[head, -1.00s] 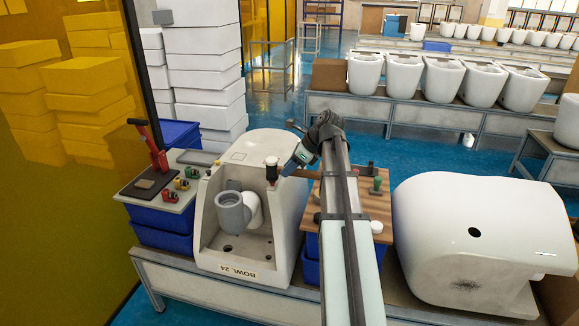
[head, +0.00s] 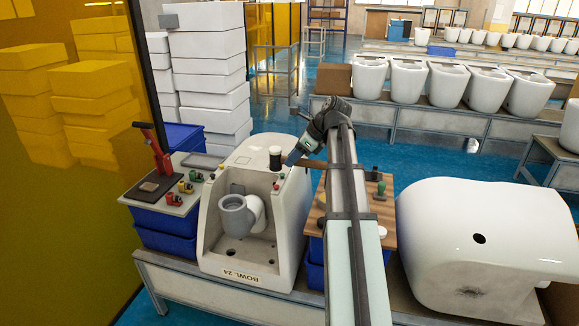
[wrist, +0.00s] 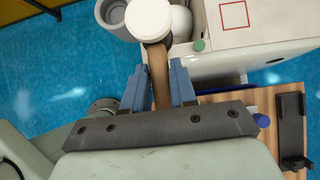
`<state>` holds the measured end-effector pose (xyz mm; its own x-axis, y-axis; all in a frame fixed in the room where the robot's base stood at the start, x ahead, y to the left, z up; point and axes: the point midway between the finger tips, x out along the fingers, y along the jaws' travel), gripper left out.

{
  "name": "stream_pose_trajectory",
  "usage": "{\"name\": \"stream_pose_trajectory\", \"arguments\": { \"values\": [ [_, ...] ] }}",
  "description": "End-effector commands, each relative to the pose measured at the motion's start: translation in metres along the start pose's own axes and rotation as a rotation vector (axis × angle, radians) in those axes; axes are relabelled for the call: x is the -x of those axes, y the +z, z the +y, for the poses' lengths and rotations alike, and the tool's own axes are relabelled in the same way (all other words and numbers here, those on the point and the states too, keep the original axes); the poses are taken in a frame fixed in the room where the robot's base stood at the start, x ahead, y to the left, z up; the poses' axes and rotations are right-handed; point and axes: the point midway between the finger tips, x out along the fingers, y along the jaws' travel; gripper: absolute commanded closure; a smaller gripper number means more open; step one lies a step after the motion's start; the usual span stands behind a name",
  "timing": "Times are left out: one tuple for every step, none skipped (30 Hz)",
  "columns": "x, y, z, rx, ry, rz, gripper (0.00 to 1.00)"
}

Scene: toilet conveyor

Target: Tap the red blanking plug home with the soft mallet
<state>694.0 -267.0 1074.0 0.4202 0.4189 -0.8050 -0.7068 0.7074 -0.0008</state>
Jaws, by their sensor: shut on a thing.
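My gripper (wrist: 162,84) is shut on the wooden handle (wrist: 161,72) of the soft mallet, its blue fingers on either side. The mallet's head (head: 275,158) is held above the right rim of the white bowl marked BOWL 24 (head: 240,265). In the wrist view the head shows a round white face (wrist: 148,19). A small red plug (head: 276,186) shows on the rim below the head, apart from it; how deep it sits I cannot tell. In the wrist view I cannot make it out. A green plug (wrist: 199,45) sits near it on the rim.
A grey pipe elbow (head: 236,217) stands inside the bowl. On the left, a bench holds a red-handled press (head: 155,150) and coloured fittings (head: 180,192). A wooden board (head: 383,236) lies right of the bowl. A large white bowl (head: 480,205) stands further right.

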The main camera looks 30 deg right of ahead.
Motion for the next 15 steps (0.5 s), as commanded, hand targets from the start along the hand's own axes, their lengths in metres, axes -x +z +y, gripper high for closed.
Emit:
{"name": "stream_pose_trajectory", "arguments": {
  "values": [
    [0.006,0.005,-0.001,0.002,-0.002,-0.002,1.0],
    [0.009,0.007,-0.001,0.002,-0.002,-0.002,1.0],
    [0.013,0.01,-0.001,0.002,-0.001,-0.002,1.0],
    [0.015,0.012,-0.001,0.003,-0.001,-0.002,1.0],
    [0.018,0.014,-0.001,0.003,-0.001,-0.002,1.0],
    [0.02,0.015,-0.001,0.003,-0.001,-0.002,1.0],
    [0.02,0.015,-0.001,0.002,-0.001,-0.002,1.0],
    [0.021,0.015,0.0,0.002,-0.001,-0.002,1.0],
    [0.02,0.015,0.0,0.002,-0.001,-0.002,1.0],
    [0.02,0.015,0.0,0.002,0.0,-0.002,1.0],
    [0.02,0.015,0.0,0.002,0.0,-0.002,1.0],
    [0.02,0.015,0.0,0.002,0.0,-0.002,1.0],
    [0.02,0.015,0.0,0.002,0.0,-0.002,1.0],
    [0.02,0.015,0.0,0.002,0.0,-0.003,1.0],
    [0.02,0.015,0.0,0.002,0.0,-0.003,1.0]
  ]
}}
